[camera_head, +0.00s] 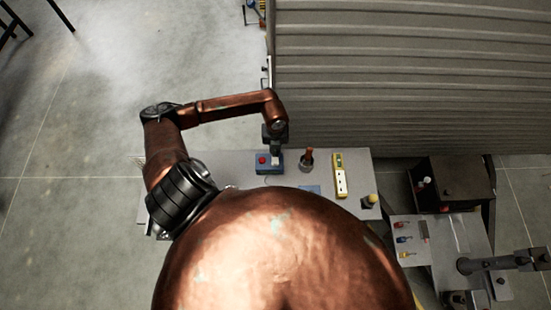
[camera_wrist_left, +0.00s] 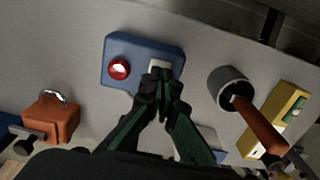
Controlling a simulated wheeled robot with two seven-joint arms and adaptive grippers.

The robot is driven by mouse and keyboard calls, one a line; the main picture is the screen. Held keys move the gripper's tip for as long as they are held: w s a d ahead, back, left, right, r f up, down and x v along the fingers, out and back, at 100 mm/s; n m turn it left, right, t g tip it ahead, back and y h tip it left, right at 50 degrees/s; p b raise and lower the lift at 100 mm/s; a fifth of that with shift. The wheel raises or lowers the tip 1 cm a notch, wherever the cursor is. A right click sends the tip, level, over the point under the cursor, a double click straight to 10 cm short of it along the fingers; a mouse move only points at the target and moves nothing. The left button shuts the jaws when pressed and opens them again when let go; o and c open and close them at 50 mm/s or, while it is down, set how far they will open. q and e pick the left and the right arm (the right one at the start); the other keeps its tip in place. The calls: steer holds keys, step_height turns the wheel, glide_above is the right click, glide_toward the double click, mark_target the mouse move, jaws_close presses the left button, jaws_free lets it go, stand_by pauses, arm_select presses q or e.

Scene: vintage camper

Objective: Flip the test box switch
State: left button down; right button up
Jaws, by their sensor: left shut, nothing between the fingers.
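The test box (camera_head: 262,169) is a small blue box on the grey bench, with a red round button on its left and a pale switch on its right. In the left wrist view the test box (camera_wrist_left: 144,48) shows its red button (camera_wrist_left: 119,69) and the pale switch (camera_wrist_left: 160,65). My left gripper (camera_head: 275,151) is over the switch side of the box. In the wrist view its closed fingertips (camera_wrist_left: 160,78) overlap the near edge of the switch, with nothing between them. Whether they touch it I cannot tell. My right gripper is not in view.
A dark cup (camera_wrist_left: 229,88) with an orange-handled tool stands right of the box. Beyond it lies a yellow power strip (camera_head: 340,176). An orange padlock-like block (camera_wrist_left: 52,118) sits left in the wrist view. A ribbed metal wall (camera_head: 400,75) rises behind the bench.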

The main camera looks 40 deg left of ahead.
arm_select(q)
steer(key=shift+r+p, duration=1.3)
steer(key=shift+r, duration=0.9)
